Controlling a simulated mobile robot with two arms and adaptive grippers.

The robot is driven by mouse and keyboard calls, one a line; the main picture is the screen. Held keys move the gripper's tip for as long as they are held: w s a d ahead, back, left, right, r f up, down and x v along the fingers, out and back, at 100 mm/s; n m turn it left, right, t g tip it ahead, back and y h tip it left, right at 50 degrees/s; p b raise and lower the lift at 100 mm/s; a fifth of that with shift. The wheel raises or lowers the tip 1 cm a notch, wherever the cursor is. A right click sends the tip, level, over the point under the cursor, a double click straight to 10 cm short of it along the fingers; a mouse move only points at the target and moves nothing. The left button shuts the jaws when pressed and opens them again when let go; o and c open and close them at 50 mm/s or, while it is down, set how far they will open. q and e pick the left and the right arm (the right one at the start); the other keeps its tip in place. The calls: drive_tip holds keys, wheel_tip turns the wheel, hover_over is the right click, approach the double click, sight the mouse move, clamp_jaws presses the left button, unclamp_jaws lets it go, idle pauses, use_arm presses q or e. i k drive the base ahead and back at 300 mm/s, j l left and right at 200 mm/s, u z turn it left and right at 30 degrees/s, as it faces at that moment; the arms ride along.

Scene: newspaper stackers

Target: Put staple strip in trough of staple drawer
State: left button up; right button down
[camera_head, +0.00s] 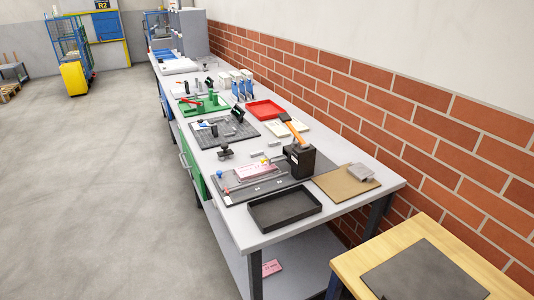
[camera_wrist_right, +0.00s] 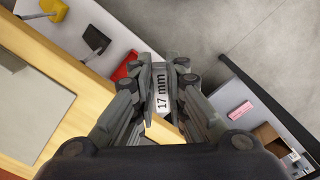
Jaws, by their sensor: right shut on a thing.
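My right gripper (camera_wrist_right: 169,70) shows in the right wrist view, with its fingers shut on a narrow pale piece (camera_wrist_right: 161,92) marked "17 mm". I take this piece to be the staple strip; the fingers hide part of it. Neither gripper shows in the head view. On the grey workbench there, a dark grey plate (camera_head: 232,189) carries rails and small blue and red knobs. A pink-labelled block (camera_head: 255,171) lies on it. I cannot tell for sure which part is the staple drawer or its trough.
An empty black tray (camera_head: 284,210) lies at the bench's near end, and a red tray (camera_head: 265,110) farther back. A wooden table (camera_head: 347,265) with a grey mat is at lower right. A brick wall bounds the bench.

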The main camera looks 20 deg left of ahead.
sight(277, 160)
drive_tip(key=i+j+z, duration=0.15)
drive_tip(key=j+z, duration=0.2)
drive_tip(key=j, duration=0.9)
drive_tip(key=j+z, duration=0.35)
drive_tip(key=j, duration=0.9)
